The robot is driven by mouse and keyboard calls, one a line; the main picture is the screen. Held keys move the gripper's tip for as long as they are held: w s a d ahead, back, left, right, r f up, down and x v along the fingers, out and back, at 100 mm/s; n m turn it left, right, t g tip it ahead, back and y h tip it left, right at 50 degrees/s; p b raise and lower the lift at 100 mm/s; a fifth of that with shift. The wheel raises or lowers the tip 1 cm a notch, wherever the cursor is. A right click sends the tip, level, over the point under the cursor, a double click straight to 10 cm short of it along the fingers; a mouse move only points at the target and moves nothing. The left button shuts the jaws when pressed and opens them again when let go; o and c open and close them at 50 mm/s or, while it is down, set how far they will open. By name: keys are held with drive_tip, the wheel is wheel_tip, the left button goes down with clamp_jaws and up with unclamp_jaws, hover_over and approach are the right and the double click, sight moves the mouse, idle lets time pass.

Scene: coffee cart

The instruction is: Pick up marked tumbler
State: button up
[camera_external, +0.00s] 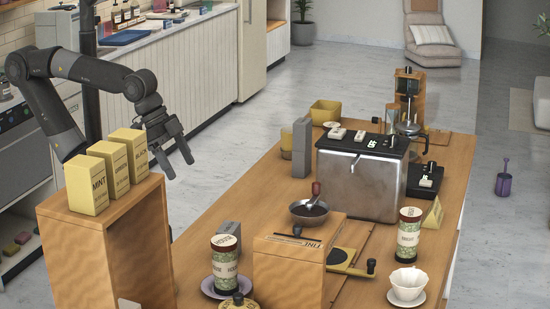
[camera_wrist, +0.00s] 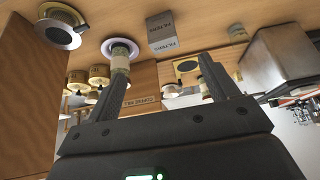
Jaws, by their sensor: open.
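One tumbler (camera_external: 225,263) stands on a purple saucer (camera_external: 207,285) at the front left. The other tumbler (camera_external: 408,238) stands at the right behind a white cup. Lettering on both is too small to read surely, so I cannot tell which is the marked one. In the wrist view the saucer tumbler (camera_wrist: 120,62) shows near the left fingertip, partly hidden by it. My gripper (camera_external: 180,169) is open and empty, high at the left, apart from both tumblers; its fingers also show in the wrist view (camera_wrist: 161,64).
A wooden shelf (camera_external: 140,245) with several yellow boxes (camera_external: 88,186) stands close to my gripper. A wooden box (camera_external: 288,272) stands right of the saucer tumbler. A grey filter box (camera_external: 229,236) stands behind it.

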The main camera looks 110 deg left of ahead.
drive_tip(key=shift+c, duration=0.6)
drive_tip(key=w+a+n+g, duration=0.2)
drive_tip(key=w+a+n, duration=0.1)
drive_tip(key=w+a, duration=0.8)
drive_tip(key=w+a+f+n+g, duration=0.2)
drive_tip(key=w+a+f+n, duration=0.2)
drive_tip(key=w+a+f, duration=0.6)
drive_tip(key=shift+y, duration=0.4)
drive_tip(key=f, duration=0.3)
drive_tip(key=w+f, duration=0.1)
drive_tip(key=f, duration=0.2)
drive_tip(key=w+a+f, duration=0.1)
drive_tip(key=f, duration=0.2)
drive_tip(key=shift+f, duration=0.2)
drive_tip(key=shift+c, duration=0.2)
drive_tip(key=c, duration=1)
drive_tip(key=shift+r, duration=0.15)
